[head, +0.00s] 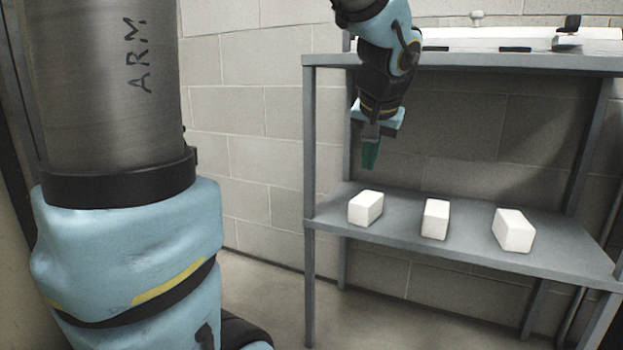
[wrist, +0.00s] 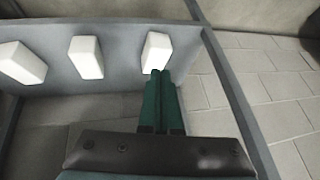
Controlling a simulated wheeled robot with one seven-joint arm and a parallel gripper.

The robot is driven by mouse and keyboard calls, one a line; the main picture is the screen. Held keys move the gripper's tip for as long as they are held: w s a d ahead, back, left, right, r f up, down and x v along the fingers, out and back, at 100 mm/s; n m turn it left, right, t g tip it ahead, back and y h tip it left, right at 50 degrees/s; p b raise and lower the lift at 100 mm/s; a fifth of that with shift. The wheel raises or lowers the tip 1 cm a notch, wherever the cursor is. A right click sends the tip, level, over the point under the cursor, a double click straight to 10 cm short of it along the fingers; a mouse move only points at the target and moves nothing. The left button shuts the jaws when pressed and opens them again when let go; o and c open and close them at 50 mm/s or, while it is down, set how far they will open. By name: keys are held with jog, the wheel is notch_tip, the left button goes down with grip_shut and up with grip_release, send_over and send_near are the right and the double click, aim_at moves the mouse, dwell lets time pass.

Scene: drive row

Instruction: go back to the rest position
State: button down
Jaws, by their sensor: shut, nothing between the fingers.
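My gripper (head: 370,162) hangs pointing down in front of the grey shelf unit, above the left end of its lower shelf (head: 395,236). Its green fingers are together with nothing between them, and they also show together in the wrist view (wrist: 161,75). The left white block (head: 366,208) stands on the lower shelf below the fingertips. In the wrist view the fingertips overlap the edge of that block (wrist: 157,48); I cannot tell the gap, but the head view shows them apart.
Two more white blocks, a middle one (head: 435,219) and a right one (head: 513,230), stand on the lower shelf. The upper shelf (head: 470,61) is at the height of my wrist and carries a few items. A grey post (head: 309,150) stands to the left. The floor (head: 265,290) there is clear.

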jog(key=s+a+f+n+g+p, duration=0.2)
jog(key=s+a+f, duration=0.3)
jog(key=a, duration=0.4)
jog(key=s+a+f+n+g+p, duration=0.2)
jog(key=s+a+f+g+p, duration=0.15)
jog(key=a+f, duration=0.45)
notch_tip(320, 180, up, 39)
jog(key=p, duration=3.6)
jog(key=shift+a+f+t+p, duration=0.2)
jog(key=shift+a+t+p, duration=0.2)
jog(key=shift+a+t, duration=0.05)
